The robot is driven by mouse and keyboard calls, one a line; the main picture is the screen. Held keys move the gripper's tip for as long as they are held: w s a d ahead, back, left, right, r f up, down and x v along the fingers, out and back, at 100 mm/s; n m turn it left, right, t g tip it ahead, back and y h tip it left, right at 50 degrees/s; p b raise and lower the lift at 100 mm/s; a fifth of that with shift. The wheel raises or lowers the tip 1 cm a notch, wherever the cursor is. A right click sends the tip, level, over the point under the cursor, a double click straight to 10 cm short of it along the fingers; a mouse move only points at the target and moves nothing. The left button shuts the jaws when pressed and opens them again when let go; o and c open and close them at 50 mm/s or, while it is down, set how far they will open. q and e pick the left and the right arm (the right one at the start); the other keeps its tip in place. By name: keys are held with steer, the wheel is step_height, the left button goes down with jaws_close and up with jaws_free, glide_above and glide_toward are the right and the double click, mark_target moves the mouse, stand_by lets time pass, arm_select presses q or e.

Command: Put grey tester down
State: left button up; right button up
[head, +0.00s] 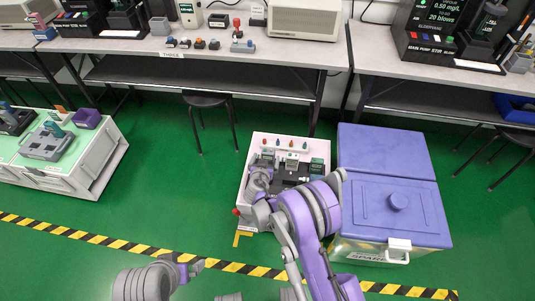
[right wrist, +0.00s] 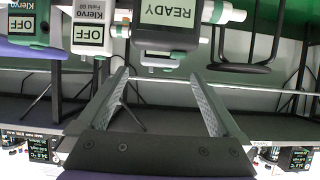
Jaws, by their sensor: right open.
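In the head view several testers (head: 317,168) stand in a white cart (head: 243,200); I cannot tell which is the grey one. My right arm hides part of the cart. My left gripper (head: 196,267) is low in the head view, its jaws unclear.
A purple-lidded box (head: 385,155) marked SPARE stands right of the cart. A bench (head: 150,70) with small items and devices runs along the back, with stools (head: 207,100) before it. A green-topped cart (head: 100,140) is at left. Green floor between is clear.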

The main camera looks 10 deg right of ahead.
steer(key=v, duration=0.7)
steer(key=s+d+r+g, duration=0.5)
steer(key=s+d+r, duration=0.6)
steer(key=s+r, duration=0.3)
arm_select(q)
steer(key=shift+s+r+p, duration=0.1)
steer(key=shift+r+p, duration=0.35)
steer(key=shift+r, duration=0.3)
arm_select(e)
steer(key=s+r+n+g+y, duration=0.3)
steer(key=s, duration=1.9)
steer(key=shift+s+d+r+y, duration=0.15)
steer(key=shift+d+r+y, duration=0.1)
steer(key=shift+d+y, duration=0.05)
arm_select(q)
step_height(320, 180, up, 22)
steer(key=w+t+p, duration=0.1)
steer(key=p, duration=1.8)
steer(key=shift+w+f, duration=0.15)
arm_select(e)
step_height(320, 180, up, 22)
steer(key=w+t, duration=0.1)
steer(key=shift+f, duration=0.15)
